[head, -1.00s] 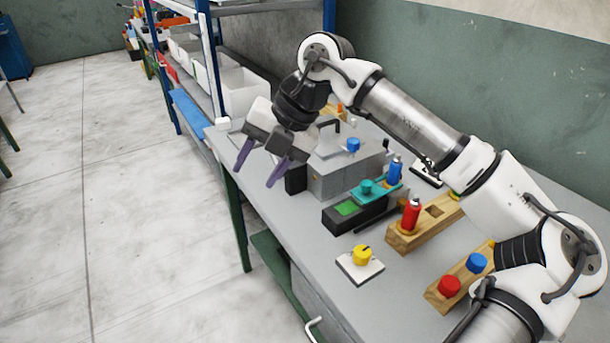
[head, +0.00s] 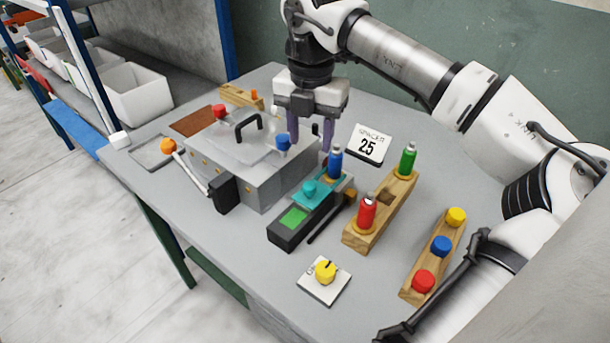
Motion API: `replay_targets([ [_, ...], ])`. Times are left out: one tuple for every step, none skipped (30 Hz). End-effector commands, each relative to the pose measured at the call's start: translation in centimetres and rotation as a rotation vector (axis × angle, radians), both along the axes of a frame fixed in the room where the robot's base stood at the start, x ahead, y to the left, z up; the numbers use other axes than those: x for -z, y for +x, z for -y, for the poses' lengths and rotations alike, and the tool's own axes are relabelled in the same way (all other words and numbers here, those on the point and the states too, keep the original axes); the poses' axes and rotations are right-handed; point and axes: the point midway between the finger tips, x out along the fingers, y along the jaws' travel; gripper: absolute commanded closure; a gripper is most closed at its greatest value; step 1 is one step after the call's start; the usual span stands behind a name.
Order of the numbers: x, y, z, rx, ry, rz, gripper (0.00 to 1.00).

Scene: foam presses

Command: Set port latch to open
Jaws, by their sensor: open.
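A grey press box (head: 265,178) stands on the table with a pale lid and a black handle (head: 247,124). A red knob (head: 219,112) is at the lid's far left and a blue knob (head: 283,142) at its right. A lever with an orange ball (head: 168,146) sticks out at the box's left, near a black block (head: 224,193) on its front. No label shows which part is the port latch. My gripper (head: 310,136) is open and empty, its purple fingers pointing down at the box's right end. The blue knob is just left of them; contact cannot be told.
A teal-topped device (head: 290,219) with a blue bottle (head: 335,163) stands close to my gripper. Wooden racks (head: 372,226) hold red and green bottles and coloured knobs. A yellow dial plate (head: 324,280) is in front. A card reads 25 (head: 368,145).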

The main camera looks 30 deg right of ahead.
Motion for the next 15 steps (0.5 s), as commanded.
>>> replay_targets([
  [0.8, 0.0, -0.1, -0.003, 0.003, -0.001, 0.54],
  [1.4, 0.0, -0.1, -0.003, 0.003, -0.001, 0.54],
  [2.2, 0.0, -0.1, -0.003, 0.005, -0.002, 0.54],
  [2.9, 0.0, -0.1, -0.004, 0.004, -0.001, 0.54],
  [3.5, 0.0, -0.1, -0.004, 0.006, 0.0, 0.54],
  [4.4, 0.0, -0.1, -0.004, 0.004, -0.001, 0.54],
  [5.1, 0.0, -0.1, -0.004, 0.006, 0.0, 0.54],
  [5.7, 0.0, -0.1, -0.003, 0.004, -0.001, 0.54],
  [6.6, 0.0, -0.2, -0.004, 0.006, 0.0, 0.54],
  [7.1, 0.0, -0.1, -0.003, 0.005, 0.0, 0.54],
  [7.7, 0.0, -0.1, -0.002, 0.005, 0.0, 0.54],
  [8.5, 0.0, -0.1, -0.003, 0.005, 0.0, 0.54],
  [9.0, 0.0, -0.1, -0.003, 0.004, 0.0, 0.54],
  [9.4, 0.0, -0.2, -0.004, 0.005, 0.0, 0.54],
  [10.0, 0.0, -0.1, -0.003, 0.004, 0.002, 0.54],
])
